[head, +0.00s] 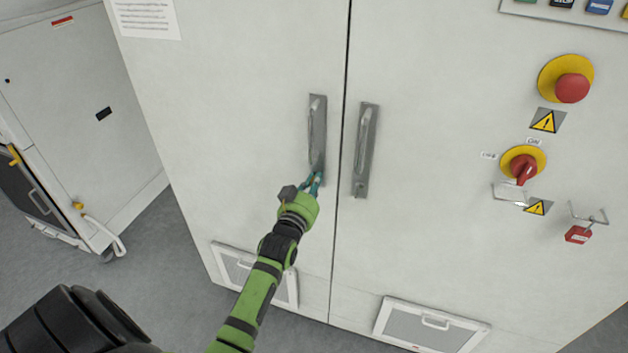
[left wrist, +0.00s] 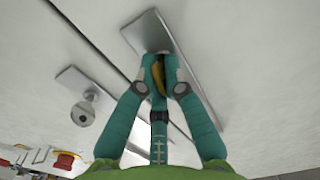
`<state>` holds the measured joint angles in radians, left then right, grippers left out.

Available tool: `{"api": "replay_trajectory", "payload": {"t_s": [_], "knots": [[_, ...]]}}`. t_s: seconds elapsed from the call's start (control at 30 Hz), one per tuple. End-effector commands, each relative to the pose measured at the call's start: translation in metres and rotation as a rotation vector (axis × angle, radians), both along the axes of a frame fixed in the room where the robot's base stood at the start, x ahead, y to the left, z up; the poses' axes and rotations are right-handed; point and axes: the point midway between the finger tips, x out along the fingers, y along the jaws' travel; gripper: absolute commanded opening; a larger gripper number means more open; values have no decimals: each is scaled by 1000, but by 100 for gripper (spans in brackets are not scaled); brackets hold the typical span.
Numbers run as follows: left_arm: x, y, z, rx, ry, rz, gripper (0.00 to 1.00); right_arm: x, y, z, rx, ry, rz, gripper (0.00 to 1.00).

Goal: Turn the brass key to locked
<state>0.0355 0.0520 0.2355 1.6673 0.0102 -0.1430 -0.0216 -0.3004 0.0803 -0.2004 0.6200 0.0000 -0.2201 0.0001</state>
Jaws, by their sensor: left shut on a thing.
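My left gripper (head: 314,182) is at the lower end of the left door handle plate (head: 318,125) on the white cabinet. In the left wrist view the gripper (left wrist: 163,72) is shut on the brass key (left wrist: 157,74), a small yellow piece showing between its fingers. The key is in front of the metal handle plate (left wrist: 196,105). The fingers hide most of the key and the keyhole, so I cannot tell its exact turn angle. My right gripper is not in view.
The right door handle (head: 365,150) is close beside, across the door gap. A red emergency button (head: 572,88), a red rotary switch (head: 523,167) and a red padlock (head: 578,235) are at the right. Vent grilles (head: 432,327) are low. A grey unit (head: 75,110) stands left.

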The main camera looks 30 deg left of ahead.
Motion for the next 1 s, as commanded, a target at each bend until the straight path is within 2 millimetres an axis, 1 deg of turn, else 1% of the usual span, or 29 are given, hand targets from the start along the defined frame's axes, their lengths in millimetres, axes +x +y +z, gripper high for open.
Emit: {"api": "replay_trajectory", "payload": {"t_s": [0.3,0.7,0.73,0.77,1.0], "knots": [[0,0,0,-66,-15,0,0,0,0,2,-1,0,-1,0],[0,0,0,-71,-16,0,0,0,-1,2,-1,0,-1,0],[0,0,0,-70,-16,0,22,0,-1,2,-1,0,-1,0],[0,0,0,-70,-16,0,34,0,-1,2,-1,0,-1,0],[0,0,0,-68,-15,0,35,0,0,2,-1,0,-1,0]]}}
